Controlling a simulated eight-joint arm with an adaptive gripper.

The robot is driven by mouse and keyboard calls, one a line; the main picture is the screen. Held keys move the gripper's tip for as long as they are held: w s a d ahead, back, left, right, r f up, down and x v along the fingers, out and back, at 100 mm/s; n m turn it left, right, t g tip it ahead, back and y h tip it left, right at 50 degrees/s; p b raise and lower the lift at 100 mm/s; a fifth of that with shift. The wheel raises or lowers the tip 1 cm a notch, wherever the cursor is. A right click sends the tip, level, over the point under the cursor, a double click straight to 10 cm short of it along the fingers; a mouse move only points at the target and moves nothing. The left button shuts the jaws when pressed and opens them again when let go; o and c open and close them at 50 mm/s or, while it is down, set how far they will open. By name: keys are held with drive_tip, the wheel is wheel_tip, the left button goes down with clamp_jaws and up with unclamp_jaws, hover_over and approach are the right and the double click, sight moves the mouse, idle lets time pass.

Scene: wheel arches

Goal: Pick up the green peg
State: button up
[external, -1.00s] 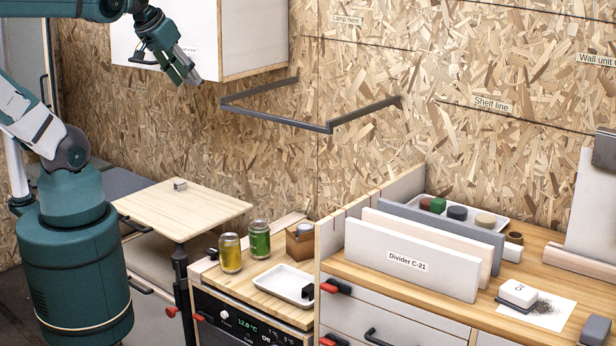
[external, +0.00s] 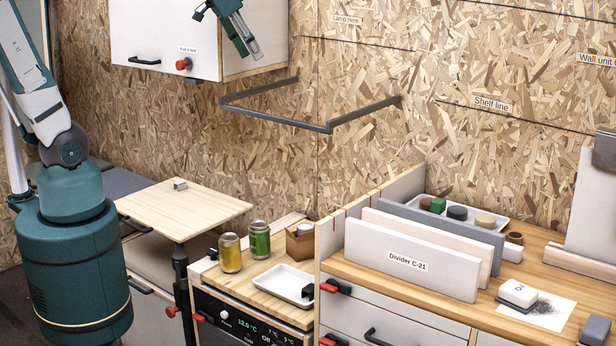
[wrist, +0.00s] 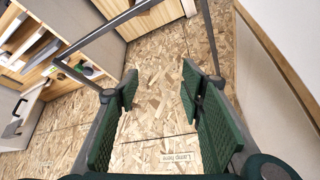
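A small green piece (external: 438,205), which may be the green peg, stands in a white tray (external: 501,222) on the right-hand worktop. It is behind the upright divider boards, and its lower part is hidden. My gripper (external: 253,50) is high up in front of the white wall cabinet, far up and left of the green piece. In the wrist view my gripper (wrist: 160,88) has its green pads wide apart with nothing between them. I cannot make out the green peg clearly in the wrist view.
The tray also holds brown, black and tan pieces (external: 457,212). The white Divider C-21 board (external: 400,258) and other boards stand before it. A grey rail (external: 275,117) juts from the wall below my gripper.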

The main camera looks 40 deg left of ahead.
drive_tip(key=w+d+r+m+g+h, duration=0.1)
drive_tip(key=w+d+m, duration=0.2)
drive_tip(key=w+d, duration=0.6)
drive_tip(key=m+g+h+p, duration=0.1)
drive_tip(key=m+g+p, duration=0.25)
drive_tip(key=m, duration=0.55)
hover_over(441, 201)
drive_tip(key=a, duration=0.2)
wheel_tip(441, 201, down, 10)
drive_tip(key=r, duration=0.1)
wheel_tip(441, 201, down, 22)
drive_tip(key=shift+a+f+g+b, duration=0.25)
drive_tip(key=shift+a+g+b, duration=0.05)
drive_tip(key=shift+g+b, duration=0.15)
drive_tip(key=shift+x, duration=1.3)
